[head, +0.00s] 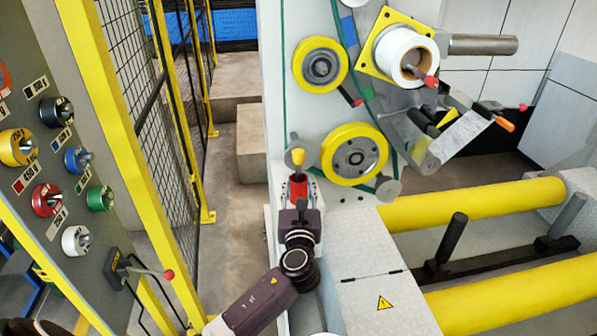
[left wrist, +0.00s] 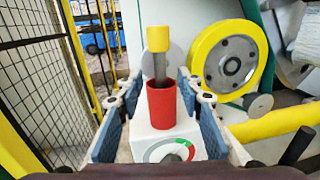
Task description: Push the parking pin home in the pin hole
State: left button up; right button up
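The parking pin has a yellow knob (head: 297,157) on a grey metal shaft and stands upright in a red sleeve (head: 298,188), which looks like the pin hole. In the left wrist view the knob (left wrist: 158,38) and a length of bare shaft (left wrist: 160,68) show above the red sleeve (left wrist: 161,105). My left gripper (head: 300,206) is just in front of the sleeve. Its fingers (left wrist: 160,92) are spread wide, one on each side of the sleeve, with a visible gap and nothing held. The shaft's lower end is hidden inside the sleeve. My right gripper is not in view.
A yellow-rimmed wheel (head: 355,154) is close to the right of the pin, with another (head: 320,65) above it. A dial with a green and red scale (left wrist: 168,151) sits before the sleeve. A yellow post and mesh fence (head: 130,75) stand to the left.

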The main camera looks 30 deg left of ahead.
aim_at(299, 173)
pick_arm(q)
jog(key=shift+p+x, duration=0.65)
jog(key=shift+x, duration=2.85)
jog(key=shift+f, duration=0.15)
grip_shut()
